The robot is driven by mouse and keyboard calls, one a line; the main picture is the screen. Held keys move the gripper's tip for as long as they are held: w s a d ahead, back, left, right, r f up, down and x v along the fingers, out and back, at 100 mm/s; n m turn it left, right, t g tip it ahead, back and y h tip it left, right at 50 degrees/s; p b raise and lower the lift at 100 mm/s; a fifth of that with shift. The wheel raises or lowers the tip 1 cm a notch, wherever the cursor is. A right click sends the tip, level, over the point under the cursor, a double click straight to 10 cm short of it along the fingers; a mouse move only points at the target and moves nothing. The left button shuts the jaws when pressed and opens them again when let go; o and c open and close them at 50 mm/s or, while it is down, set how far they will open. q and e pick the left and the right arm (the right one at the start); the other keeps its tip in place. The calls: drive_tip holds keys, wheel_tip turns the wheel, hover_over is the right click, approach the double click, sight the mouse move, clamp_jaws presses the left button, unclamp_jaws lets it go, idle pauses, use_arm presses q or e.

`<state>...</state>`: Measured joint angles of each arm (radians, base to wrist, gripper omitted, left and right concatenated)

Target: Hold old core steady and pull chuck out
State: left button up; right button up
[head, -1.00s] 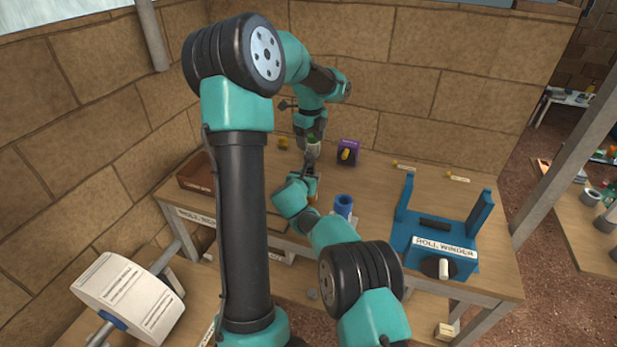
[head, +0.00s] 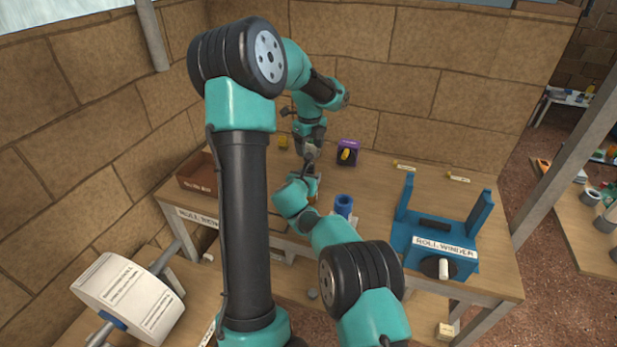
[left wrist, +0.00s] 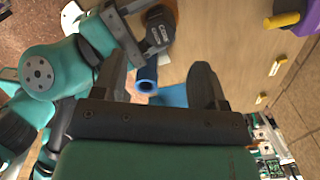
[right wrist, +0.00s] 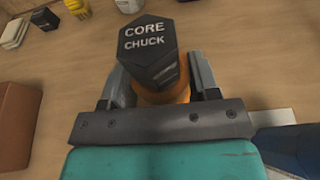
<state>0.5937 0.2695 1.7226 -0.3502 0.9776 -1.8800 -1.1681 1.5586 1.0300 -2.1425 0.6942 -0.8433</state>
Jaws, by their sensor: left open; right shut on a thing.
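The dark core chuck (right wrist: 148,45), labelled CORE CHUCK, sits in the end of the orange-brown old core (right wrist: 165,92) in the right wrist view. My right gripper (right wrist: 160,82) is shut around the core, one finger on each side, below the chuck. In the left wrist view the chuck (left wrist: 156,28) and core show at the top, beyond my left gripper (left wrist: 160,70), which is open and empty. In the head view my left gripper (head: 310,158) is above my right gripper (head: 313,186); the core is mostly hidden there.
A blue tube (head: 343,203) stands on the bench beside my right arm. The blue roll winder (head: 440,235) is at the right, a purple box (head: 348,150) behind, and a brown tray (head: 197,174) at the left. The bench between winder and purple box is mostly clear.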

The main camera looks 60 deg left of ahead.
use_arm(q)
drive_tip(key=shift+f, duration=1.55)
drive_tip(key=shift+f, duration=2.2)
drive_tip(key=shift+s, duration=0.1)
drive_tip(key=c, duration=0.9)
drive_tip(key=shift+c, duration=0.9)
